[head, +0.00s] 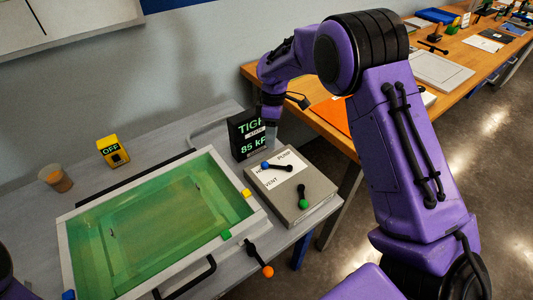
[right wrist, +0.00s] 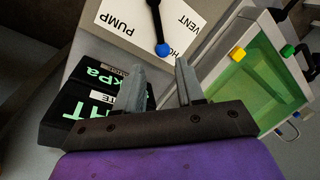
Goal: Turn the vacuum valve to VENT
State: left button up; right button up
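The vacuum valve's lever (head: 279,167) is black with a blue knob and sits on a grey box (head: 318,187) with a white label reading PUMP, HOLD and VENT. The lever points left, its knob over the word HOLD. In the right wrist view the blue knob (right wrist: 163,49) is just beyond my fingertips, with PUMP to its left and VENT to its right. My right gripper (right wrist: 160,66) is open and empty, its fingers apart and not around the knob. In the head view the right gripper (head: 271,135) is beside the black display, behind the box. My left gripper is out of view.
The black display (head: 245,146) reads TIGHT and 85 kPa. A green-knobbed lever (head: 303,203) is on the same box. The green bath (head: 62,238) stands to the left, with an orange-knobbed handle (head: 267,271) at its front. A yellow OFF box (head: 121,157) and cup (head: 58,180) stand behind.

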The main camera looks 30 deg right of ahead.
aim_at(270, 164)
jog(key=f, duration=0.5)
jog(key=s+a+f+p, duration=0.1)
jog(key=f, duration=0.2)
jog(key=shift+s+a+f, duration=0.1)
jog(key=shift+f, duration=0.05)
jog(key=shift+s+f, duration=0.2)
jog(key=shift+f, duration=0.1)
grip_shut()
